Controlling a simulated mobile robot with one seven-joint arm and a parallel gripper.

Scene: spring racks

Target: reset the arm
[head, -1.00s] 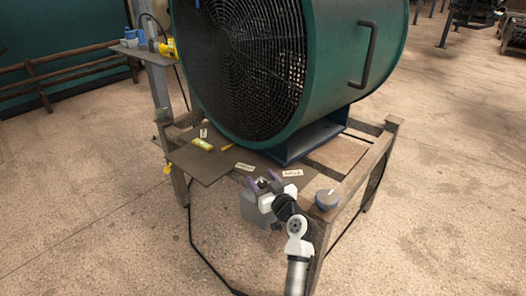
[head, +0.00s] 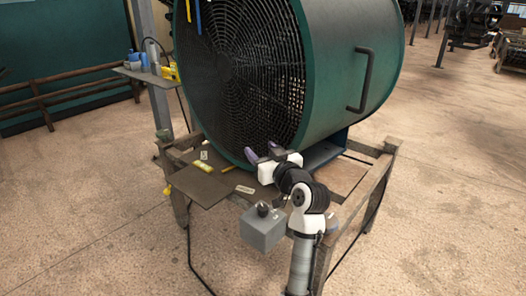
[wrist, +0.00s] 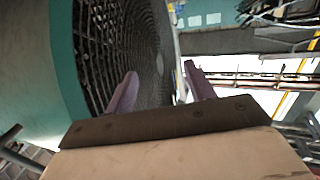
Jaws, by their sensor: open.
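My gripper (head: 262,152) is raised in front of the lower right of the fan's grille in the head view. Its two purple fingers are spread apart with nothing between them. In the wrist view the open fingers (wrist: 160,75) point toward the curved grille (wrist: 95,50) and the background beyond it. My white and black arm comes up from the bottom, in front of the stand's right front corner, and hides part of it.
The large green fan (head: 345,60) rests on a worn stand (head: 205,186). A grey box with a black knob (head: 264,232) is at the stand's front edge, below my gripper. Small labels and a yellow item (head: 204,166) lie on the stand. Open floor (head: 90,220) is at left.

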